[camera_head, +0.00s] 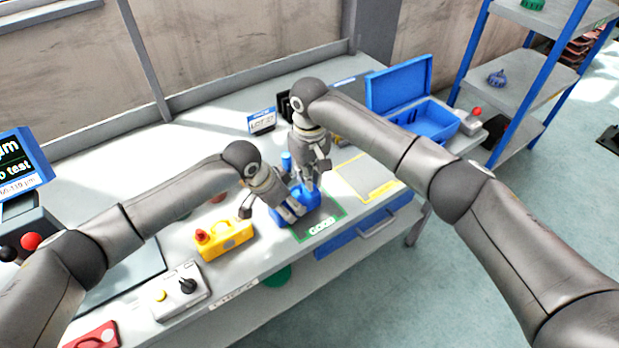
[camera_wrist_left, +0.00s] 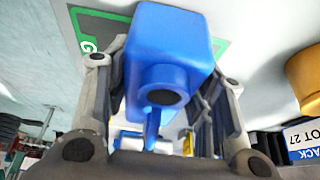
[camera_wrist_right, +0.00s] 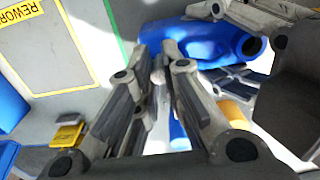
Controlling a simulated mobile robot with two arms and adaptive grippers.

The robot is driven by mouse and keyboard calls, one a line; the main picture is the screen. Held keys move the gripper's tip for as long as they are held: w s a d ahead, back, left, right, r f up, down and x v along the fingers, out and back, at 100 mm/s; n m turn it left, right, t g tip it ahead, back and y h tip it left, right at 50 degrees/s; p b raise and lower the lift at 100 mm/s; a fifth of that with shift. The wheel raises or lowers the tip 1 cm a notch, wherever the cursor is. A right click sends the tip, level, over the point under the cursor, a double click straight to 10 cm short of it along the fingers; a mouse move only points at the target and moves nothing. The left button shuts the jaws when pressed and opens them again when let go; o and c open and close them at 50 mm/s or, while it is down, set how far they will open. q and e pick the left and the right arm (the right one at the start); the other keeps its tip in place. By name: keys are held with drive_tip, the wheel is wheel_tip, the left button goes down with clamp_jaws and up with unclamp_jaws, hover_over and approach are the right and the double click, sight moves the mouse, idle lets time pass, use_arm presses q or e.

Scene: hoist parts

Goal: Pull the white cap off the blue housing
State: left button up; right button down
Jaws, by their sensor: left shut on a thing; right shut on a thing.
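The blue housing (camera_head: 309,194) sits on the green-outlined GOOD area of the bench. My left gripper (camera_head: 291,209) is shut around it; in the left wrist view the fingers lie on both sides of the housing (camera_wrist_left: 170,45), whose round port with a dark hole faces the camera. My right gripper (camera_head: 312,184) is upright just above and behind the housing. In the right wrist view its fingers (camera_wrist_right: 158,68) are closed on a small pale piece, apparently the white cap, mostly hidden by them. The housing (camera_wrist_right: 195,40) shows beyond these fingertips; I cannot tell whether the cap touches it.
A yellow box with a red button (camera_head: 224,239) and a grey switch box (camera_head: 178,290) stand on the bench's left part. An open blue case (camera_head: 425,117) is at the right. A yellow-outlined area (camera_head: 366,176) is empty. A small blue upright object (camera_head: 286,161) stands behind the grippers.

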use_arm(q)
drive_tip(key=shift+r, duration=0.1)
use_arm(e)
drive_tip(key=shift+r, duration=2.3)
use_arm(q)
drive_tip(key=o, duration=1.5)
drive_tip(key=shift+c, duration=0.2)
drive_tip(key=shift+o, duration=0.2)
drive_tip(key=v, duration=1.2)
drive_tip(key=shift+s, duration=0.1)
